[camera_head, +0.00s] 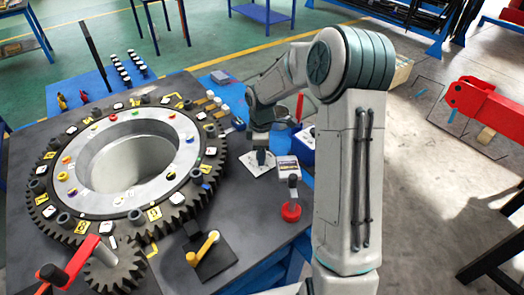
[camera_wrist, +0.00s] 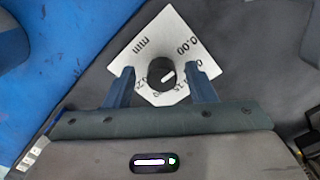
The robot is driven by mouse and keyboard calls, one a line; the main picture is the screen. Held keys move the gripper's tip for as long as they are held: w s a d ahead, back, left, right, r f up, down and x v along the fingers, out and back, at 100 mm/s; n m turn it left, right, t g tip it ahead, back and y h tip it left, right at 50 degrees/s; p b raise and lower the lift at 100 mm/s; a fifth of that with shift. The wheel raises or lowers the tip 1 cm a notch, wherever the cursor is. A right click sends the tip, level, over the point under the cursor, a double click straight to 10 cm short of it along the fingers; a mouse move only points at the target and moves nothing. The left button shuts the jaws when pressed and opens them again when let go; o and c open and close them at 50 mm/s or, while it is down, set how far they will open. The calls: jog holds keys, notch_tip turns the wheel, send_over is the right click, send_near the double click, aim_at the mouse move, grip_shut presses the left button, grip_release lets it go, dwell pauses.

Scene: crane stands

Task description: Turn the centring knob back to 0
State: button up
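The centring knob (camera_wrist: 161,74) is small, round and black, with a short white mark that points to the upper right in the wrist view. It sits on a white dial plate (camera_wrist: 168,30) printed with "0.00" at the upper right and "mm" at the upper left; smaller figures near the knob are partly hidden. The plate also shows in the head view (camera_head: 252,169), where my gripper hides the knob. My gripper (camera_wrist: 158,68) is open, with one finger on each side of the knob and visible gaps between. In the head view my gripper (camera_head: 262,158) points down over the plate.
A large toothed ring (camera_head: 47,160) fills the left of the dark table. A red-handled crank (camera_head: 70,262), a yellow lever (camera_head: 203,248) and a red-based post (camera_head: 291,212) stand nearer the front. A blue box (camera_head: 306,146) is right beside my gripper.

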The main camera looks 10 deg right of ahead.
notch_tip(320, 180, up, 14)
jog(key=shift+b, duration=0.45)
jog(key=shift+f, duration=0.1)
dwell(0.4)
jog(key=s+r+m+t, duration=0.1)
jog(key=s+m+t, duration=0.2)
jog(key=s+m, duration=1.2)
jog(key=s, duration=1.2)
jog(key=shift+s+r, duration=0.15)
jog(key=shift+r, duration=0.15)
